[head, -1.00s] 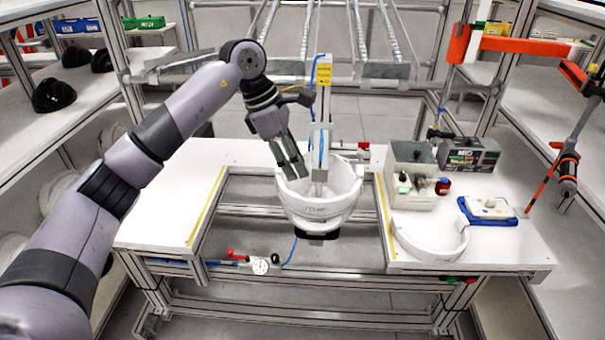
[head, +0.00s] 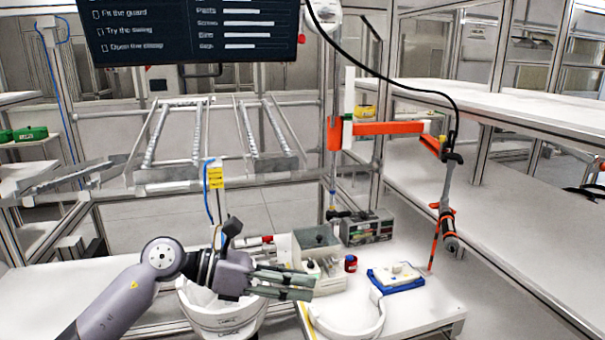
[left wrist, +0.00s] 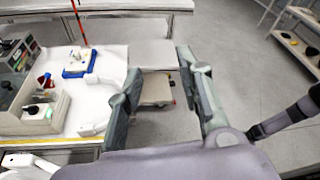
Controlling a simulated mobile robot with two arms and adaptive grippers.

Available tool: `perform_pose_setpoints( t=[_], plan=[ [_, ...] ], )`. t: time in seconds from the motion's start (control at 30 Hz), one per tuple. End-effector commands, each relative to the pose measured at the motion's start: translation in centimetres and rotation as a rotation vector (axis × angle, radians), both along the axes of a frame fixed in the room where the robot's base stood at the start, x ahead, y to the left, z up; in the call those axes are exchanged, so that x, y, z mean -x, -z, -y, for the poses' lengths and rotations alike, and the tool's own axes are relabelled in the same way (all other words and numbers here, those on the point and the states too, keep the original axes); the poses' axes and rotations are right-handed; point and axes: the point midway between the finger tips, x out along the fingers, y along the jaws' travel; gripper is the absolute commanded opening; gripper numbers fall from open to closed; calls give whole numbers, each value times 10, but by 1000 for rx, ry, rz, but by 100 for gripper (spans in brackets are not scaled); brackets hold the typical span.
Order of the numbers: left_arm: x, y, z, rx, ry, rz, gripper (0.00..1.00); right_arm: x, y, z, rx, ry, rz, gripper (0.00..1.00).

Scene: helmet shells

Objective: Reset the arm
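My left gripper (head: 308,288) reaches in from the left in the head view, its fingers pointing right. Its two fingers stand apart with nothing between them in the left wrist view (left wrist: 160,72). In the head view, the gripper is in front of the workbench, over the right part of the white helmet shell (head: 215,318) and near the grey bin (head: 318,243). The shell is partly hidden by my arm and cut by the lower edge. My right gripper is not in view.
A white curved guard (head: 350,322) lies on the bench (head: 425,310), with a blue tray (head: 396,278) and a red-capped jar (head: 351,263) nearby. A tool (head: 448,225) hangs from an orange arm (head: 385,128) at right. A screen (head: 190,30) hangs above.

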Motion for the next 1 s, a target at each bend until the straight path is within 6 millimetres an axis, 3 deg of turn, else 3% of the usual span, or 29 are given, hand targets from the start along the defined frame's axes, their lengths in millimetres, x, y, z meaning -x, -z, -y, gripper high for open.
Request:
perform_pose_setpoints(
  t=[0.07, 0.17, 0.27, 0.37, 0.47, 0.57, 0.7, 0.8, 0.87, 0.9, 1.0],
  plan=[
    [11, -21, 22, 268, -63, -106, 34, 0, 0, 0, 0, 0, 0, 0],
    [11, -48, 21, 591, -181, -270, 34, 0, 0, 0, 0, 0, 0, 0],
    [1, -60, -3, 892, -330, -469, 34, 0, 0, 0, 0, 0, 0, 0],
    [-11, -47, -43, 1166, -514, -693, 34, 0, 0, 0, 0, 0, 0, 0],
    [-18, -8, -90, 1410, -730, -935, 34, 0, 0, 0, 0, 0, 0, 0],
    [-9, 53, -133, 1610, -978, -1182, 34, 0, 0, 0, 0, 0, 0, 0],
    [33, 142, -172, 1794, -1331, -1486, 34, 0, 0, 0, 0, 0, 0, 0],
    [79, 199, -187, 1863, -1588, -1673, 34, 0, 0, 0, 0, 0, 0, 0],
    [107, 225, -191, 1880, -1723, -1763, 34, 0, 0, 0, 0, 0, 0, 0],
    [125, 239, -193, -1841, 1763, 1771, 34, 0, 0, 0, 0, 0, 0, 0],
    [165, 265, -194, -1660, 1751, 1689, 34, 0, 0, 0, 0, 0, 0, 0]
  ],
)
